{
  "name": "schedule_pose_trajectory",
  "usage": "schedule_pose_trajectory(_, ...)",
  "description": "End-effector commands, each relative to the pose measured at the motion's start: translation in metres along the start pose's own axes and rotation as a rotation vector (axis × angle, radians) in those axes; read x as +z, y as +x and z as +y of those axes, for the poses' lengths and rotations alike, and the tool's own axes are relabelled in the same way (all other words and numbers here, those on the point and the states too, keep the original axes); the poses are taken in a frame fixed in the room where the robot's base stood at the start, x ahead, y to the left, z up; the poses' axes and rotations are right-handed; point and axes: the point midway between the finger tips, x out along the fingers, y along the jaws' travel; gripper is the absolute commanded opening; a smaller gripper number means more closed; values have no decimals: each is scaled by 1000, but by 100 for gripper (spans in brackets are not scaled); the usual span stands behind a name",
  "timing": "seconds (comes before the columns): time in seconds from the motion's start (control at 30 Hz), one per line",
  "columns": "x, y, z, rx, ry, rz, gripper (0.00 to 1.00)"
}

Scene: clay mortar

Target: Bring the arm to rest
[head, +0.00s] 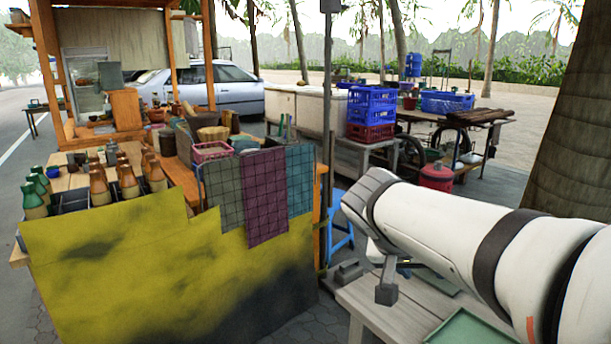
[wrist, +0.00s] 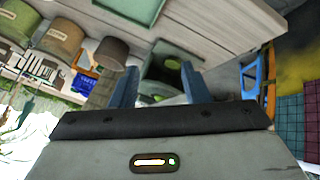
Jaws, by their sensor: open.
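My gripper (wrist: 159,84) is open in the wrist view, its two blue fingers apart with nothing gripped between them. A grey-green container (wrist: 160,62) with a rounded green thing at it shows beyond and between the fingers; I cannot tell how far off it is. In the head view my white arm reaches in from the right over a pale wooden table (head: 362,308) and hides much of my gripper. I cannot make out a clay mortar for certain. A brown cup-shaped vessel (wrist: 111,53) and a grey-brown pot (wrist: 63,37) show at the left of the wrist view.
A stall counter with a yellow cloth (head: 130,270) and hanging checked cloths (head: 265,195) stands left of my arm. A dark post (head: 326,130) rises close by, with a blue stool (head: 341,238) near it. A green tray (head: 470,330) lies on the table. A tree trunk (head: 572,120) is at right.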

Motion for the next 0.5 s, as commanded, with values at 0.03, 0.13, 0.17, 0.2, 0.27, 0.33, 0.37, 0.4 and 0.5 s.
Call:
schedule_pose_trajectory(0.03,-2,-19,12,-27,-31,-40,42)
schedule_pose_trajectory(0.13,10,-33,20,-91,-100,-109,42)
schedule_pose_trajectory(0.17,14,-38,22,-112,-118,-129,42)
schedule_pose_trajectory(0.2,19,-44,25,-141,-143,-152,42)
schedule_pose_trajectory(0.27,26,-54,29,-185,-177,-185,42)
schedule_pose_trajectory(0.33,34,-66,34,-239,-212,-217,42)
schedule_pose_trajectory(0.37,37,-72,35,-263,-226,-229,42)
schedule_pose_trajectory(0.4,40,-80,38,-295,-244,-242,42)
schedule_pose_trajectory(0.5,49,-98,42,-371,-281,-268,42)
